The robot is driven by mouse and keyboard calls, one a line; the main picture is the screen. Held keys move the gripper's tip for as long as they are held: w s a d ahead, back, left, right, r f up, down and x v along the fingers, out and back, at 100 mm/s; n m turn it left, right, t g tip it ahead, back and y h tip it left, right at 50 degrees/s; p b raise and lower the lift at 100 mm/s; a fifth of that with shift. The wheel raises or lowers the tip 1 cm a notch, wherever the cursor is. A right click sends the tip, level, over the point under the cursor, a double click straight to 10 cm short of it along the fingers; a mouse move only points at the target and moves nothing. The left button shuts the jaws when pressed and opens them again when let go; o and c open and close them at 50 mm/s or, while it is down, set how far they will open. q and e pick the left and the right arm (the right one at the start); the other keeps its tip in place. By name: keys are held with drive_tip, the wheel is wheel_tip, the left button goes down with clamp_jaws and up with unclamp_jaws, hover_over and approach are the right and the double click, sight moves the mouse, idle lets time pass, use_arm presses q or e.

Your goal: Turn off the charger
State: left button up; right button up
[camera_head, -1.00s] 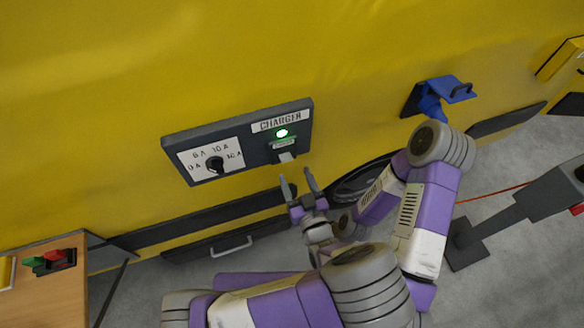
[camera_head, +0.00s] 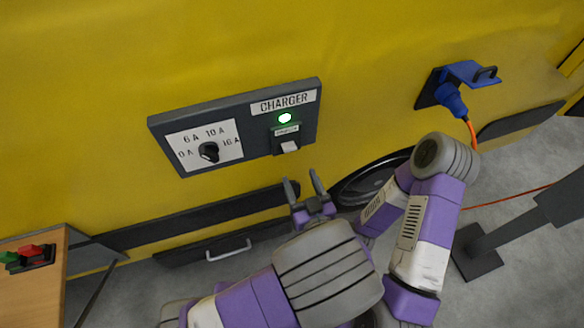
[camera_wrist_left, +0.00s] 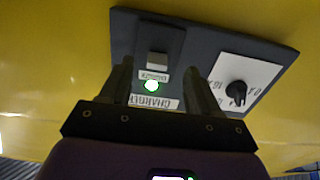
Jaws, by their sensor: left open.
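The charger panel (camera_head: 235,127) is a dark grey box on the yellow wall, with a "CHARGER" label and a lit green lamp (camera_head: 285,118). Below the lamp is a pale rocker switch (camera_head: 289,147), which also shows in the left wrist view (camera_wrist_left: 157,62). A black rotary knob (camera_head: 209,152) sits on a white dial plate at the panel's left. My left gripper (camera_head: 304,183) is open and empty, just below the switch and apart from it. In the left wrist view its fingers (camera_wrist_left: 160,85) frame the lamp, upside down. My right gripper is not visible.
A blue plug in a blue socket (camera_head: 455,88) with an orange cable is on the wall at right. A wooden table (camera_head: 35,285) with red and green parts stands at lower left.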

sight(289, 152)
use_arm(q)
drive_tip(key=x, duration=0.7)
drive_tip(key=shift+w+a+b, duration=0.1)
drive_tip(key=shift+w+b, duration=0.2)
drive_tip(key=shift+c, duration=0.4)
